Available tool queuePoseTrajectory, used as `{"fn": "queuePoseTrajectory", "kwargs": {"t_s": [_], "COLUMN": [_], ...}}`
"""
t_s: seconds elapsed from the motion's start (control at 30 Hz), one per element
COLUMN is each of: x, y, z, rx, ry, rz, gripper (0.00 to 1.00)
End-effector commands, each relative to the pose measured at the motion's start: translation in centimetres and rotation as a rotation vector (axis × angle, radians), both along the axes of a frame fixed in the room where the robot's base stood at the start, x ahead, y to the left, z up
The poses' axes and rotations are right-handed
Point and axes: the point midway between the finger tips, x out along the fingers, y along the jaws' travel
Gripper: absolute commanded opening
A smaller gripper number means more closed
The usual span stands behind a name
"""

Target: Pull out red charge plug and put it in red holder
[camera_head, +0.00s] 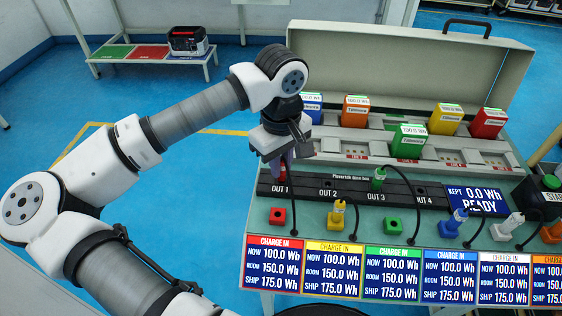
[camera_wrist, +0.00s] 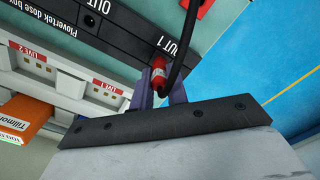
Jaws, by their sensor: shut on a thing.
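My gripper (camera_head: 287,163) is at the OUT 1 end of the black dose bar (camera_head: 345,190). Its purple fingers are shut on the red charge plug (camera_wrist: 158,76), which shows best in the wrist view with a black cable rising from it. The red holder (camera_head: 278,217) stands empty on the bench in front of OUT 1, above the red CHARGE IN panel (camera_head: 273,267).
A green plug (camera_head: 378,178) stands at OUT 3. Yellow (camera_head: 338,212), blue (camera_head: 455,222) and white (camera_head: 508,226) plugs stand in holders; the green holder (camera_head: 393,226) is empty. Coloured battery packs stand behind the bar, under the open case lid (camera_head: 400,75). Black cables loop over the bench.

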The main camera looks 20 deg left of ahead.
Motion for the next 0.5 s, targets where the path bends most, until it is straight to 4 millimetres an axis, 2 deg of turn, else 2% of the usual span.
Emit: {"fn": "queuePoseTrajectory", "kwargs": {"t_s": [0.5], "x": [0.03], "y": [0.01], "z": [0.72], "rx": [0.001], "ry": [-0.002], "rz": [0.000], "gripper": [0.00]}}
